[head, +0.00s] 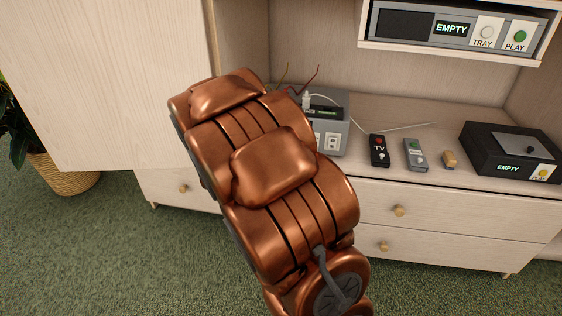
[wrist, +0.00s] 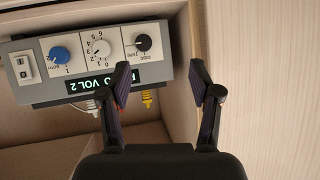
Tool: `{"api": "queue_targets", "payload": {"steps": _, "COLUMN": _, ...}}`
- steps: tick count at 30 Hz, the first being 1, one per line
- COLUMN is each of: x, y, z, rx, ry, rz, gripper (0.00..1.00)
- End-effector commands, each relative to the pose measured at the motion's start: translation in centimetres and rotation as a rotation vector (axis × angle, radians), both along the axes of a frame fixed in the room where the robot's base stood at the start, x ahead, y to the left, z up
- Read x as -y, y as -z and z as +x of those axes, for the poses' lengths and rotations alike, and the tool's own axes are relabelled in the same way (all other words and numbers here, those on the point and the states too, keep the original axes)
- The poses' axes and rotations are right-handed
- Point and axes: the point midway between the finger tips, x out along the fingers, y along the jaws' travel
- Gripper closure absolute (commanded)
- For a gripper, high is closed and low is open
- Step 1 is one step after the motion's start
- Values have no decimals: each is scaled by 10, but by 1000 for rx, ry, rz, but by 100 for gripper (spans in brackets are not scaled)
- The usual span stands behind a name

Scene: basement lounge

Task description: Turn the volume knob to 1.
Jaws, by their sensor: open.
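The radio (wrist: 119,83) is a grey box seen close up in the wrist view, with a dark display (wrist: 105,83) that ends in "VOL 2". A white knob (wrist: 101,49) with a numbered dial sits mid-panel; its pointer is too small to read surely. A blue knob (wrist: 60,53) is to its left and a black knob (wrist: 143,43) to its right. My gripper (wrist: 159,66) is open and empty. Its left finger overlaps the panel's lower right in the picture; its right finger is beyond the panel. In the head view my arm hides the gripper and part of the radio (head: 338,121).
Another player (head: 405,24) sits on the shelf above. A cabinet side wall stands near the gripper.

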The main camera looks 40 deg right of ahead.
Motion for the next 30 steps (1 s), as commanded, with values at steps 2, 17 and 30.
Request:
{"api": "queue_targets", "payload": {"steps": 2, "x": 29, "y": 33, "z": -1, "rx": 47, "ry": 56, "rz": -72, "gripper": 37}}
{"api": "queue_targets", "payload": {"steps": 17, "x": 117, "y": 59, "z": -20, "rx": 242, "ry": 215, "rz": -429, "gripper": 37}}
{"api": "queue_targets", "payload": {"steps": 30, "x": 154, "y": 58, "z": 4, "rx": 248, "ry": 217, "rz": -439, "gripper": 37}}
